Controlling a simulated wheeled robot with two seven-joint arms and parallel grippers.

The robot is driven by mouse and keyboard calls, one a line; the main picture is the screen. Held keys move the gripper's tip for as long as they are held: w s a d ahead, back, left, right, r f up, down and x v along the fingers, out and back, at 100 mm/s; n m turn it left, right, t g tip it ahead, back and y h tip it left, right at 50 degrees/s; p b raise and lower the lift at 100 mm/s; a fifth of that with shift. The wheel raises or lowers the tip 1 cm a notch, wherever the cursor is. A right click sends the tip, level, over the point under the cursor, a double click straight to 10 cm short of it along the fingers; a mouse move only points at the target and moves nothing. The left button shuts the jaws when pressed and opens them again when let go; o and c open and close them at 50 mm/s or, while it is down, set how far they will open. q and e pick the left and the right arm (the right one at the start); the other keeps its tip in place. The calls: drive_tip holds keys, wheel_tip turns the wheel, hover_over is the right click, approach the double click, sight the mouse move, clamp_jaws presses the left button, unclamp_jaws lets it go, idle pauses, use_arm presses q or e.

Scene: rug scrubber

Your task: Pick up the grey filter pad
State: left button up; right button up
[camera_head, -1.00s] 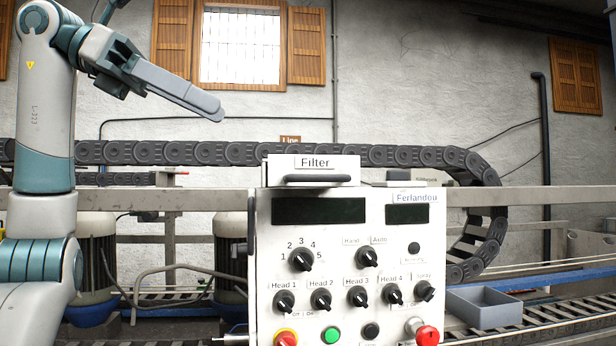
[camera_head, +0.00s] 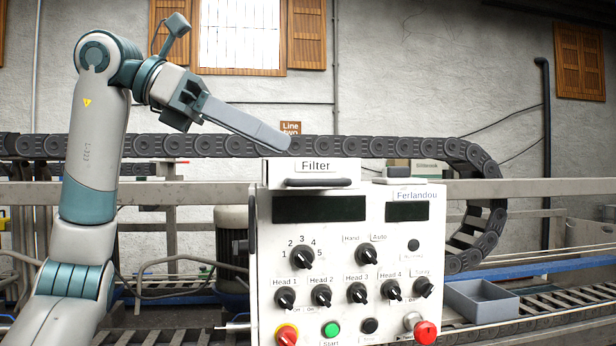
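I cannot clearly make out a grey filter pad. A small grey block (camera_head: 398,171) lies on the right part of the top of the control box (camera_head: 262,270); I cannot tell whether it is the pad. A white drawer labelled Filter (camera_head: 276,172), with a dark handle (camera_head: 318,183), is at the box's upper left; its inside is hidden. My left gripper (camera_head: 280,141) is seen side-on, its fingers pointing right and down, just above and behind the drawer in the picture. The fingers overlap, so their gap is hidden. My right gripper is out of view.
The box front carries several knobs and buttons, including a red one (camera_head: 425,332). A dark cable chain (camera_head: 350,147) runs behind it. A grey open bin (camera_head: 481,301) stands on the conveyor at right. The air above the box is free on the right.

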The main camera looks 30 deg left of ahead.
use_arm(q)
drive_tip(key=shift+w+d+f+p, duration=0.7)
drive_tip(key=shift+w+f+p, duration=0.3)
drive_tip(key=shift+p, duration=0.25)
drive_tip(key=shift+p+x, duration=0.4)
drive_tip(key=shift+x, duration=0.45)
drive_tip(key=shift+w+d+f, duration=0.15)
drive_tip(key=shift+w+d, duration=0.05)
drive_tip(key=shift+d, duration=0.05)
drive_tip(key=shift+a, duration=0.1)
clamp_jaws()
